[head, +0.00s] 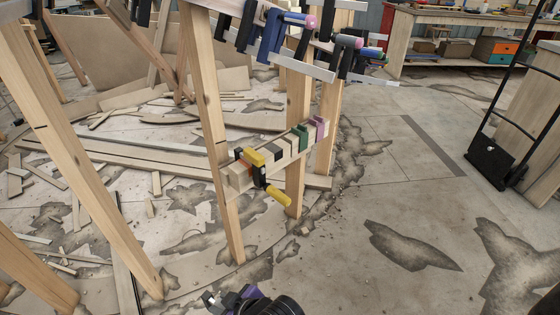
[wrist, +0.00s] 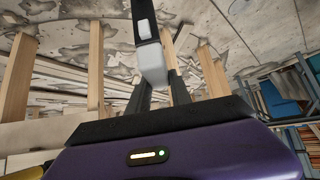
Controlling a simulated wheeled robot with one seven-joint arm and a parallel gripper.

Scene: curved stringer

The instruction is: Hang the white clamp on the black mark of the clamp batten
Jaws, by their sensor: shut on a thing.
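The clamp batten (head: 291,149) is a pale wooden bar across the posts in the middle of the head view. It carries coloured marks, with a black mark (head: 271,151) between the yellow clamp and the green mark. My gripper (wrist: 160,92) is shut on the white clamp (wrist: 152,64), whose pale end and black bar show between and above the dark fingers in the wrist view. In the head view my purple gripper body (head: 246,301) is at the bottom edge, below and apart from the batten. The clamp is mostly hidden there.
A yellow clamp (head: 276,196) hangs on the batten's near end. Blue, pink and black clamps (head: 298,38) hang on a rail above. Wooden posts (head: 212,130) stand around the batten. Planks litter the floor at left. The floor at right is open, with a black hand truck (head: 490,160) beyond.

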